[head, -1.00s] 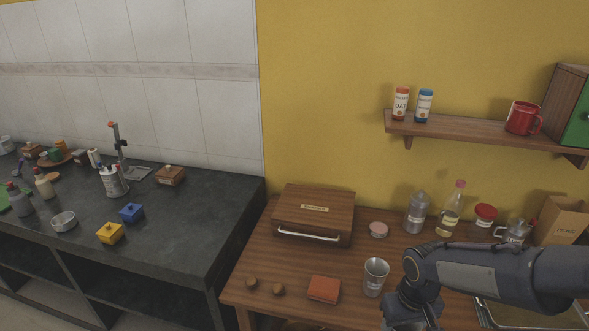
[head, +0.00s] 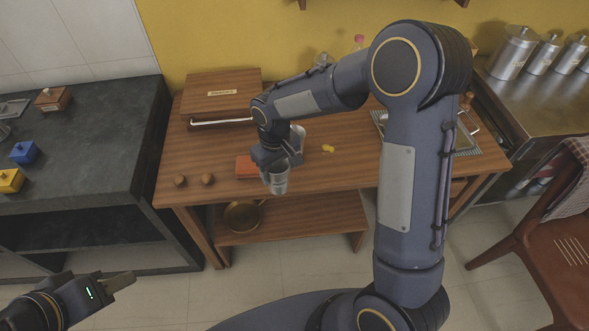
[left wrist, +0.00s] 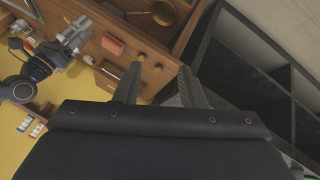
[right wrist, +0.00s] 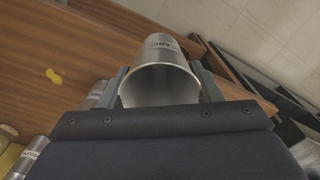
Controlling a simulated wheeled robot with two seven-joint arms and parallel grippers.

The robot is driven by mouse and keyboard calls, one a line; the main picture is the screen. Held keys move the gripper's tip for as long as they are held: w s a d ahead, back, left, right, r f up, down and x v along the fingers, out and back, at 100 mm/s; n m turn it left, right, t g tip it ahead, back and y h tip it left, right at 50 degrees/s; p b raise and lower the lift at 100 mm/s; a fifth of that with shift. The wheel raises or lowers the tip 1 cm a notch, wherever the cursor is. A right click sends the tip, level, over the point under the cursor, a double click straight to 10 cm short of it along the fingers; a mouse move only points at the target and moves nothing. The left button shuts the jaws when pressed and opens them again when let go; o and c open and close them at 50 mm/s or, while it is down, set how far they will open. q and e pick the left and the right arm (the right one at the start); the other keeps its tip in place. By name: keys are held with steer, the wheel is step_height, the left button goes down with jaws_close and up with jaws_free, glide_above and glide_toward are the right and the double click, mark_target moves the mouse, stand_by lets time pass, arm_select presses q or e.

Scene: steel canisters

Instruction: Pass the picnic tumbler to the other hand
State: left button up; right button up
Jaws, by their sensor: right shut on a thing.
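My left gripper (head: 122,283) is at the lower left of the head view, well apart from the tumbler. In the left wrist view its fingers (left wrist: 157,88) are apart with nothing between them.
Another steel cup (head: 298,136) stands on the table behind my right gripper. A red-orange box (head: 246,167), two small brown knobs (head: 193,180) and a wooden case (head: 222,92) are on the wooden table (head: 172,160). A dark counter (head: 90,160) is at left. The floor between is clear.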

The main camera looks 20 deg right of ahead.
arm_select(q)
steer(key=shift+o, duration=2.2)
steer(key=shift+w+a, duration=0.1)
steer(key=shift+w, duration=0.2)
steer(key=o, duration=0.6)
steer(key=w+a+f+m+t+y, duration=0.1)
steer(key=w+f+m+t, duration=0.1)
steer(key=w, duration=0.7)
steer(key=shift+w+a+f+y, duration=0.25)
steer(key=shift+w+y, duration=0.05)
steer(key=w+d+f+m+t+h, duration=0.1)
steer(key=w+d+f+m+t, duration=0.2)
steer(key=w, duration=0.5)
steer(key=d+f+m+h, duration=0.2)
steer(key=d+m+h, duration=0.5)
steer(key=d+h, duration=0.7)
steer(key=w+d+y, duration=0.3)
steer(key=w+d, duration=0.4)
steer(key=d, duration=0.4)
steer(key=shift+d+t, duration=0.2)
steer(key=shift+t, duration=0.2)
arm_select(e)
steer(key=w+a+r+n, duration=0.2)
steer(key=a+r+n, duration=0.2)
steer(key=a, duration=0.4)
steer(key=shift+w+a+r+n, duration=0.2)
steer(key=shift+r+n, duration=0.2)
steer(key=shift+r, duration=0.5)
